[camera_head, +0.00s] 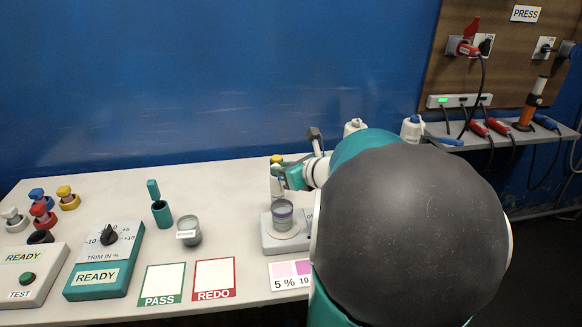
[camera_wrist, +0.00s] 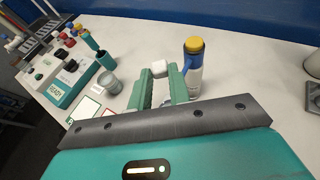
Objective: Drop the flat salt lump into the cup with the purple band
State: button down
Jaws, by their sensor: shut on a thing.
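The cup with the purple band (camera_head: 282,214) stands upright on a pale grey stand in the head view. It does not show in the wrist view. My gripper (camera_head: 286,176) is above and just behind that cup in the head view, apart from it. In the wrist view my gripper (camera_wrist: 160,84) has its green fingers closed on a small white salt lump (camera_wrist: 158,67) at the fingertips. The lump cannot be made out in the head view.
A yellow-capped bottle (camera_wrist: 193,70) stands close beside my fingers. A grey labelled cup (camera_head: 188,232) is left of the stand (camera_head: 270,241). PASS (camera_head: 162,284) and REDO (camera_head: 214,279) cards lie in front. A teal trim box (camera_head: 104,262) is farther left. My arm hides the table's right side.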

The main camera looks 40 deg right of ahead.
jog(key=shift+s+d+f, duration=0.2)
jog(key=shift+f, duration=0.7)
jog(key=shift+s+d+f, duration=0.15)
jog(key=shift+s+f, duration=0.05)
jog(key=shift+f, duration=0.75)
jog(key=shift+s+d+f, duration=0.2)
jog(key=shift+f, duration=0.7)
jog(key=c, duration=1.2)
grip_release()
jog(key=shift+c, duration=0.2)
jog(key=shift+s, duration=0.1)
jog(key=v, duration=1.3)
jog(key=shift+s+r, duration=0.2)
jog(key=shift+s, duration=0.05)
jog(key=shift+a, duration=0.1)
